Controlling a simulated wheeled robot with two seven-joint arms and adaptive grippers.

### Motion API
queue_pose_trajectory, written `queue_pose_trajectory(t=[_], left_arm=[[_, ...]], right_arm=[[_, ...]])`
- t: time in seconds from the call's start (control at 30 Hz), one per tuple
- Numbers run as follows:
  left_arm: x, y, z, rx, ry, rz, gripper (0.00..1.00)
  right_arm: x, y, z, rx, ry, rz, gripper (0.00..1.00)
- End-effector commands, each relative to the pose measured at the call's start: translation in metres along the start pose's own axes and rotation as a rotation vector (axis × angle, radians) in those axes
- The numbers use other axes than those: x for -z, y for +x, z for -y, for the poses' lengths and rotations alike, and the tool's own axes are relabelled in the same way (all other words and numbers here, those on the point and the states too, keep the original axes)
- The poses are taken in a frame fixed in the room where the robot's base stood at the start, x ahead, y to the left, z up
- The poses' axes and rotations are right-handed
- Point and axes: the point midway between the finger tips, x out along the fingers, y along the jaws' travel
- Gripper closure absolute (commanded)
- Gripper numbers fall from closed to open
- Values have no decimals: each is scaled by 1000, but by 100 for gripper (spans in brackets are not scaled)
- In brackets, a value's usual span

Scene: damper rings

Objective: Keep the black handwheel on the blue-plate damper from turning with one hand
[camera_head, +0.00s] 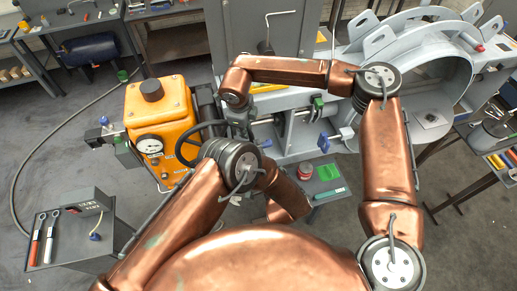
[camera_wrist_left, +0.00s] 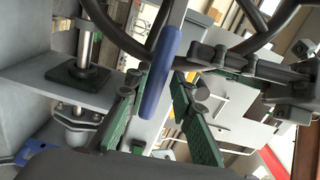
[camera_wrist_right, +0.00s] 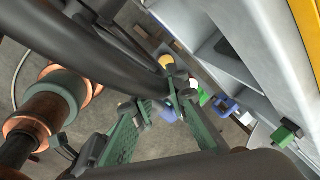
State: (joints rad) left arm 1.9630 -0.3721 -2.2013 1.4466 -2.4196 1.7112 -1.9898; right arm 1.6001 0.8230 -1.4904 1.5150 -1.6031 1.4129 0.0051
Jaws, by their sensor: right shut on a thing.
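The black handwheel (camera_head: 185,141) stands beside the orange box, partly hidden by my left arm in the head view. Its thick black rim also crosses the upper left of the right wrist view (camera_wrist_right: 95,52) and the top of the left wrist view (camera_wrist_left: 112,32). My right gripper (camera_wrist_right: 152,100) has its green-padded fingers around the rim and is shut on it. My left gripper (camera_wrist_left: 158,84) is open, its green-padded fingers apart. A blue handle (camera_wrist_left: 161,73) shows across the gap between them; I cannot tell whether they touch it. The head view hides both sets of fingertips.
The orange box (camera_head: 172,108) carries a white gauge (camera_head: 149,145). A blue-ended lever (camera_head: 325,143) and a green knob (camera_head: 318,102) sit on the grey frame to the right. A small table with tools (camera_head: 63,254) stands at lower left. A large grey ring housing (camera_head: 455,65) stands at right.

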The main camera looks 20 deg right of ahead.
Motion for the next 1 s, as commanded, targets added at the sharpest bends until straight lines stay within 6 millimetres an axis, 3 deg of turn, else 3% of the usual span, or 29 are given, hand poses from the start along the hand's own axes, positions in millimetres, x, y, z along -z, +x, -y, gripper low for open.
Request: queue_pose_trajectory(t=[0.2,0.57,1.0], left_arm=[[-1,0,-2,2,18,1,79],[-7,1,-41,0,268,5,79],[-8,1,-47,2,315,4,79]], right_arm=[[0,0,1,2,1,-1,100],[0,0,1,2,1,-1,100],[0,0,1,2,1,0,100]])
